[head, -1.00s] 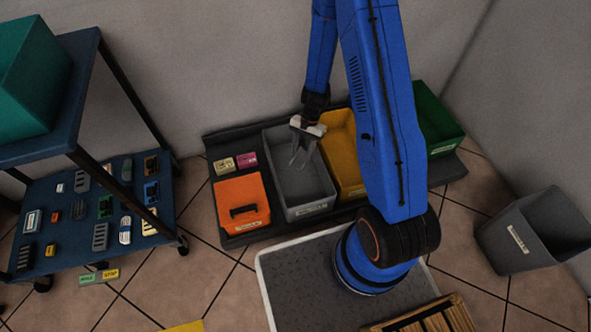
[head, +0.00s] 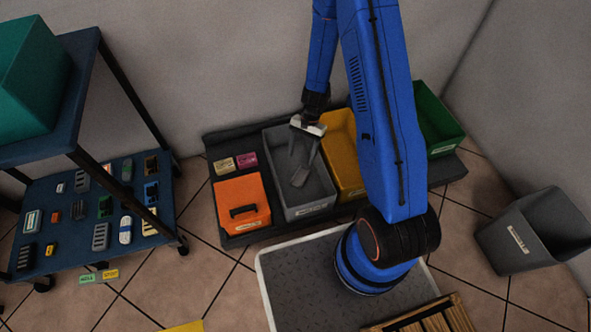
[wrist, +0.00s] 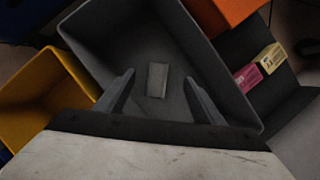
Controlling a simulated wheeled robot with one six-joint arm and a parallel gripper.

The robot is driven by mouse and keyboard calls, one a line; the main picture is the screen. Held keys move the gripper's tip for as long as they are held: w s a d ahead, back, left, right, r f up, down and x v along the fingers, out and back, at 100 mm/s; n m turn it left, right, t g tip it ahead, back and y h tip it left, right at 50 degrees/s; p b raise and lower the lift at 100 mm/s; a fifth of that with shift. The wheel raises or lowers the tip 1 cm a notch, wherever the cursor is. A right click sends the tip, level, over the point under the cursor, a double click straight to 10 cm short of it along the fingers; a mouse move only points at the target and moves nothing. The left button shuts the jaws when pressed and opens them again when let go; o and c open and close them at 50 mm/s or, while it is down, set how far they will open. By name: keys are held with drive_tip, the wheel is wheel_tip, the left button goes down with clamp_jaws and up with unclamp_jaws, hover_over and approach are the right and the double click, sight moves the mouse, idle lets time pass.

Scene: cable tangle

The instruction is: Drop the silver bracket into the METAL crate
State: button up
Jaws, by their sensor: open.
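The silver bracket (wrist: 157,79) shows in the wrist view as a small pale grey plate between and beyond my fingertips, within the walls of the grey crate (wrist: 205,50). In the head view the bracket (head: 300,177) is below my fingers, inside the grey crate (head: 326,190). It is on or close to the crate's floor; I cannot tell which. The crate has a pale label on its front that is too small to read. My gripper (head: 302,154) is open and empty above the crate, fingers pointing down. In the wrist view its fingers (wrist: 160,98) are spread apart.
An orange lidded box (head: 240,204) stands left of the grey crate, a yellow crate (head: 343,150) right of it, and a green crate (head: 436,120) farther right. Two small labelled blocks (head: 235,162) lie behind the orange box. A shelf cart (head: 90,215) stands left, a grey bin (head: 535,240) right.

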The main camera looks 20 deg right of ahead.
drive_tip(key=v, duration=1.6)
drive_tip(key=shift+r, duration=0.3)
drive_tip(key=shift+w, duration=0.1)
